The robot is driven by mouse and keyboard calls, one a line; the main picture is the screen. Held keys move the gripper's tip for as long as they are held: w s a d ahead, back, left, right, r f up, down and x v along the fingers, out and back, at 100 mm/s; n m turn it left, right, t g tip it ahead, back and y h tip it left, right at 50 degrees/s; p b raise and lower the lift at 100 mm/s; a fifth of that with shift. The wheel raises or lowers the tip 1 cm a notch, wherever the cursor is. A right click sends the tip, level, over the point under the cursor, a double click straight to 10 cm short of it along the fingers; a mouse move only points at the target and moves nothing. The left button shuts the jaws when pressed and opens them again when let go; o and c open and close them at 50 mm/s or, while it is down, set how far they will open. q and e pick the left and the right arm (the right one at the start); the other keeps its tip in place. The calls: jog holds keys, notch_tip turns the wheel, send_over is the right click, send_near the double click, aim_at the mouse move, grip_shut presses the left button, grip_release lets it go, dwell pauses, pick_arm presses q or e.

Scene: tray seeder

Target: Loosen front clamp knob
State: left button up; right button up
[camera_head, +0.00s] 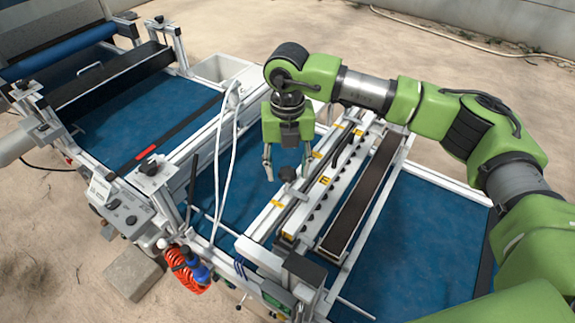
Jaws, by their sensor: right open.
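My right gripper (287,168) hangs over the tray seeder with its fingers pointing down and spread apart. A black block (305,270) sits at the near end of the same crossbar assembly. Which of the dark fittings is the front clamp knob is not certain from this view. My left gripper is not in view.
Blue belt (405,240) runs beneath the seeder's rails. A white cable (236,130) hangs left of the gripper. A control box (122,206), a coiled orange hose (186,272) and a dark upright rod (192,185) stand at the left front. Sandy ground surrounds the machine.

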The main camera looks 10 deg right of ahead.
jog(key=c, duration=1.1)
jog(key=shift+f+n+b, duration=0.15)
jog(key=shift+n+b, duration=0.25)
jog(key=shift+b, duration=0.45)
jog(key=n+b, duration=0.6)
jog(key=b, duration=0.3)
jog(key=shift+n, duration=0.3)
jog(key=n+b, duration=0.2)
jog(key=shift+n, duration=0.4)
jog(key=n+b, duration=0.1)
jog(key=n, duration=0.1)
jog(key=shift+n+b, duration=0.3)
jog(key=shift+b, duration=0.05)
jog(key=shift+n+b, duration=0.5)
jog(key=shift+n, duration=0.7)
jog(key=shift+r+n+b, duration=0.2)
jog(key=shift+n+b, duration=0.15)
jog(key=shift+n, duration=0.95)
